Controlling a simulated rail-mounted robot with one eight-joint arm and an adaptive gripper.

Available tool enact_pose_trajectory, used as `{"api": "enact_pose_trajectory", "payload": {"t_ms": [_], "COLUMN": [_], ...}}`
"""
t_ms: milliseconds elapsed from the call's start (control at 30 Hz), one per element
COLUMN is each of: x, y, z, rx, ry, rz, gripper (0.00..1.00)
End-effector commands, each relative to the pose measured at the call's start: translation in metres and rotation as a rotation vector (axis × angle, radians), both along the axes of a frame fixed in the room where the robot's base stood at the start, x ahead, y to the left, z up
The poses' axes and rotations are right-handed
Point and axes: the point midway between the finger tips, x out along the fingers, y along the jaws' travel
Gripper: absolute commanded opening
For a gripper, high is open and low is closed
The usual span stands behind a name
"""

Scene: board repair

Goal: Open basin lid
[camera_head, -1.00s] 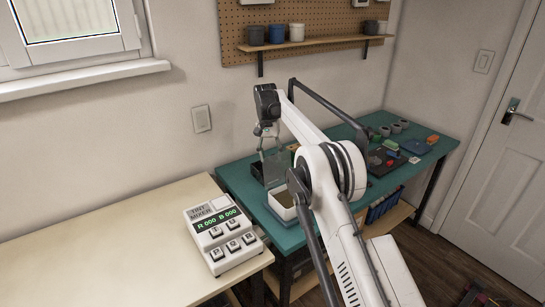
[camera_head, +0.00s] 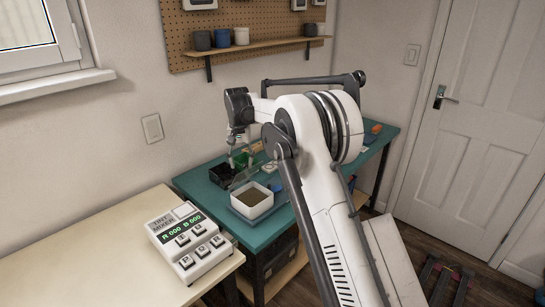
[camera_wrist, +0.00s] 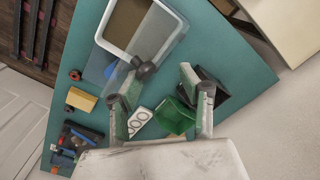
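The white-rimmed basin (camera_head: 271,204) stands on the teal bench with its brownish inside exposed; it also shows in the wrist view (camera_wrist: 104,44). The translucent grey lid (camera_head: 240,180) is off the opening, raised along the basin's far side. In the wrist view the lid (camera_wrist: 166,47) looks narrow and tilted, with a dark round knob (camera_wrist: 145,69) on it. My gripper (camera_head: 238,157) is above the bench just beyond the basin. In the wrist view my gripper (camera_wrist: 160,78) is open, with the knob near its fingertips, closer to the left finger. Contact with the knob cannot be told.
A black bin (camera_head: 220,173) and a green part (camera_head: 241,159) lie behind the basin. A white piece with round holes (camera_wrist: 138,120) and a yellow block (camera_wrist: 81,99) lie nearby. The tint mixer (camera_head: 188,241) stands on the cream table, which has free room.

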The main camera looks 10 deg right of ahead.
Motion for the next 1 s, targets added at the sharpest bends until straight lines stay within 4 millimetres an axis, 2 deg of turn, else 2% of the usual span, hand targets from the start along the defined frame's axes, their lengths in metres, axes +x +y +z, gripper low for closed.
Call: {"api": "enact_pose_trajectory", "payload": {"t_ms": [167, 400, 800, 1000], "x": [-0.025, -0.053, -0.080, -0.079], "y": [-0.016, -0.035, -0.054, -0.053], "z": [-0.008, -0.030, -0.080, -0.047], "rx": [0.000, 0.000, 0.000, 0.000], "ry": [0.000, 0.000, 0.000, 0.000], "rz": [-0.001, 0.000, 0.000, 0.000], "gripper": [0.39, 0.39, 0.39, 0.39]}}
